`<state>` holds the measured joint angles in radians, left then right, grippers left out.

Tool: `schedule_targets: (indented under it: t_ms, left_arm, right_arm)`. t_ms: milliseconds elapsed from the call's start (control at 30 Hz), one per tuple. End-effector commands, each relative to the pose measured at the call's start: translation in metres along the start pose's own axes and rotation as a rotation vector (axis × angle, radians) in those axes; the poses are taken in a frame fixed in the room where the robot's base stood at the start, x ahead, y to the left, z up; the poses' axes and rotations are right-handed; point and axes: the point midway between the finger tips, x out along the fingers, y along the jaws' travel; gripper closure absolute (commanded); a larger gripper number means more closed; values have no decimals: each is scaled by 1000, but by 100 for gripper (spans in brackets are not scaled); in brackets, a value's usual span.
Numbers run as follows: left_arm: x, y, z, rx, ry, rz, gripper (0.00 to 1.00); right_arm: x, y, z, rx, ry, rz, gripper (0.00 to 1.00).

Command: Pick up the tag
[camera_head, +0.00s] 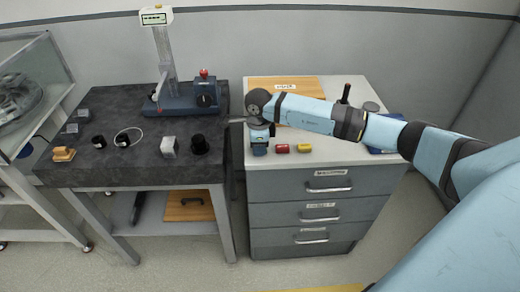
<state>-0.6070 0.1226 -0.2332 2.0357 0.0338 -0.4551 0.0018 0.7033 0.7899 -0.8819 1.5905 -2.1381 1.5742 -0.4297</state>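I cannot make out for certain which thing is the tag. A white label (286,86) with dark marks lies on a wooden board on the drawer cabinet. My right arm reaches in from the right across the cabinet top. My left gripper is not in view.
A yellow-and-red piece (304,148) lies on the cabinet (345,152). The dark table (125,168) left of it bears a gauge stand (185,100), a metal block (169,147), a black cylinder (200,145), a ring (128,138) and a wooden piece (63,154). A narrow gap separates table and cabinet.

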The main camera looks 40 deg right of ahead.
Motion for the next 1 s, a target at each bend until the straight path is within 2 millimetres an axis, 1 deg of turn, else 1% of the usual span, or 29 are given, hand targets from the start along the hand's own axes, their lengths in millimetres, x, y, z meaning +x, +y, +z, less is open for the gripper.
schedule_targets:
  t_ms: [33,67,100,467,633,767,867,967,1000]
  left_arm:
    - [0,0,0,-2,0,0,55]
    - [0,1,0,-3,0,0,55]
    - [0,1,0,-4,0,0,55]
    - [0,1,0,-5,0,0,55]
    - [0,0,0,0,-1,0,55]
    - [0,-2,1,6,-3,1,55]
    - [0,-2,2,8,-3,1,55]
    - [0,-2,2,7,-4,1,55]
    - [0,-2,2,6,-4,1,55]
  right_arm:
    - [0,0,0,0,0,0,86]
    - [0,0,0,0,0,0,93]
    - [0,0,0,0,0,0,96]
    - [-1,0,0,0,0,0,96]
    - [-12,0,0,0,-1,-1,96]
    - [-32,-1,0,-1,-1,-3,96]
    - [-56,-1,0,-1,-2,-4,96]
    - [-85,-1,0,-2,-3,-5,96]
    - [-98,-1,0,-1,-2,-5,96]
